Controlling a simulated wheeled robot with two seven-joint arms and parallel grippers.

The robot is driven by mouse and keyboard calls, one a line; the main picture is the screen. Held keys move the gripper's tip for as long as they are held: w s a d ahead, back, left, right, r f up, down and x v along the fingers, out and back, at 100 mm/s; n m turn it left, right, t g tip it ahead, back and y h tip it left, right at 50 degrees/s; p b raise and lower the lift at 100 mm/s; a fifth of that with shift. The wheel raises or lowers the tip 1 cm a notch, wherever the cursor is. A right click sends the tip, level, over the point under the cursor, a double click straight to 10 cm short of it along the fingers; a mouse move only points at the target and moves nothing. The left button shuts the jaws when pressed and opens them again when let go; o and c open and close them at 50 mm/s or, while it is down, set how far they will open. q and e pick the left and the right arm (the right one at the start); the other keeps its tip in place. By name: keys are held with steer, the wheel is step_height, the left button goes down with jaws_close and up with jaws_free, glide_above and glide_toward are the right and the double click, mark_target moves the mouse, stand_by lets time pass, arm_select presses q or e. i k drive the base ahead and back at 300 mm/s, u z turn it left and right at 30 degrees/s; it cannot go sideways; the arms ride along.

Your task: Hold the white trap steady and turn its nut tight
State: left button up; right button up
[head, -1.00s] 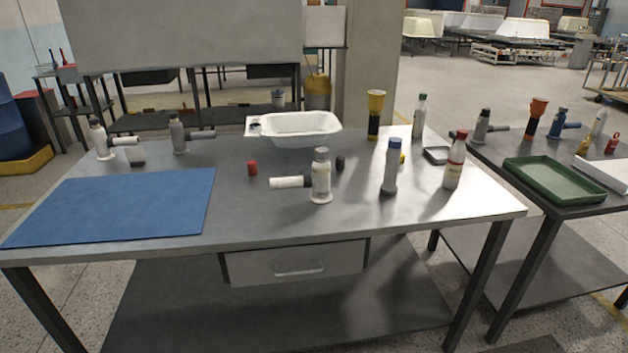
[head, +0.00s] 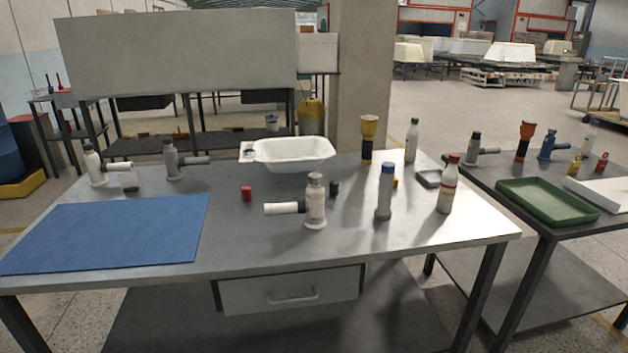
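A white trap (head: 315,206) stands upright near the middle of the grey table. It has a grey nut (head: 315,180) at its top and a white side pipe (head: 281,208) pointing left, with a dark collar at the joint. Whether the nut is tight cannot be seen. A similar whitish trap (head: 94,167) stands at the table's far left, with its side pipe pointing right. A grey trap (head: 172,161) with a grey side pipe stands to its right. Neither of my grippers is in view.
A blue mat (head: 105,233) covers the table's left part. Around the middle trap stand a red cap (head: 246,193), a dark cap (head: 334,188), a blue-capped bottle (head: 385,192) and a red-capped bottle (head: 447,186). A white basin (head: 292,164) lies behind. The front middle is clear.

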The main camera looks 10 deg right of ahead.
mark_target(315, 179)
steer(key=z, duration=2.3)
steer(key=i, duration=1.35)
steer(key=u, duration=2.85)
